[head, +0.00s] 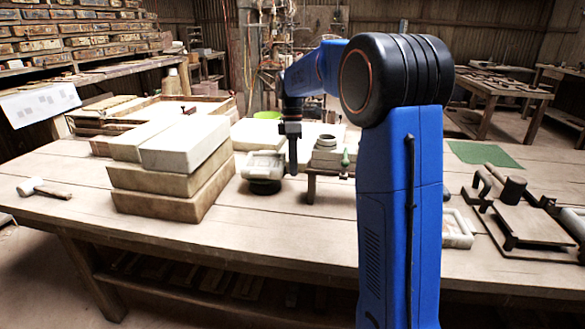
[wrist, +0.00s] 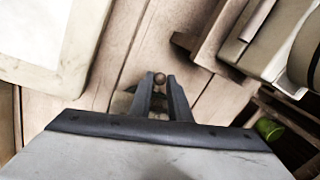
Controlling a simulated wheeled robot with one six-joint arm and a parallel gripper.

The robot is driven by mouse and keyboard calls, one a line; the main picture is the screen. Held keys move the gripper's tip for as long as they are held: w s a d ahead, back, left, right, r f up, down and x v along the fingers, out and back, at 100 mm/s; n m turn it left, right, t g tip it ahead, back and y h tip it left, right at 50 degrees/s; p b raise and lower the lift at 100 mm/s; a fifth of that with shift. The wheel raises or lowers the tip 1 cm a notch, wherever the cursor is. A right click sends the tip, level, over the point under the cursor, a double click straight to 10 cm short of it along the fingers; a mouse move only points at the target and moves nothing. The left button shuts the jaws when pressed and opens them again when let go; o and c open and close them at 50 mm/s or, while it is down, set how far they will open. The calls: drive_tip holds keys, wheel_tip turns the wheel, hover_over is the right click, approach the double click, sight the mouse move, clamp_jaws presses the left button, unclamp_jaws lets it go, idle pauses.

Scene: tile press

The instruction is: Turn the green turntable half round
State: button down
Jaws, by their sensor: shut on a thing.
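My gripper (wrist: 160,92) points down, with its fingers closed around a small brown round knob (wrist: 160,78). A dull greenish surface (wrist: 121,103) shows beside and under the fingers in the wrist view; it may be the turntable, but most of it is hidden by my gripper. In the head view my gripper (head: 292,168) is low over the table, just right of a pale grey piece (head: 265,163) on a dark round base (head: 261,187). I cannot make out the turntable's green colour or the knob there.
A stack of pale blocks (head: 165,176) stands close on the left. A bright green bowl (head: 267,115) sits farther back. A mallet (head: 43,188) lies at the far left.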

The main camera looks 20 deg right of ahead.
sight(272, 152)
drive_tip(key=shift+w+d+n+h, duration=0.25)
drive_tip(key=shift+w+n, duration=0.65)
drive_tip(key=shift+n, duration=0.2)
drive_tip(key=shift+w+d+n+h, duration=0.25)
drive_tip(key=shift+w+n, duration=0.6)
drive_tip(key=shift+n, duration=0.25)
drive_tip(key=shift+w+a+n+h, duration=0.2)
drive_tip(key=shift+w+n+h, duration=0.2)
drive_tip(key=shift+w+n, duration=1.55)
drive_tip(key=shift+w+a+n, duration=0.3)
drive_tip(key=shift+w+n, duration=0.2)
drive_tip(key=shift+n, duration=0.45)
drive_tip(key=shift+w+a+n, duration=0.3)
drive_tip(key=shift+w+n, duration=0.2)
drive_tip(key=shift+n, duration=0.4)
drive_tip(key=shift+w+a+n+t+h, duration=0.25)
drive_tip(key=shift+w+a+n, duration=0.3)
drive_tip(key=shift+n, duration=0.4)
drive_tip(key=shift+w+a+n+t+h, duration=0.25)
drive_tip(key=shift+w+a+n, duration=0.3)
drive_tip(key=shift+n, duration=0.4)
drive_tip(key=shift+w, duration=0.1)
drive_tip(key=c, duration=1.7)
unclamp_jaws()
drive_tip(key=shift+o, duration=0.2)
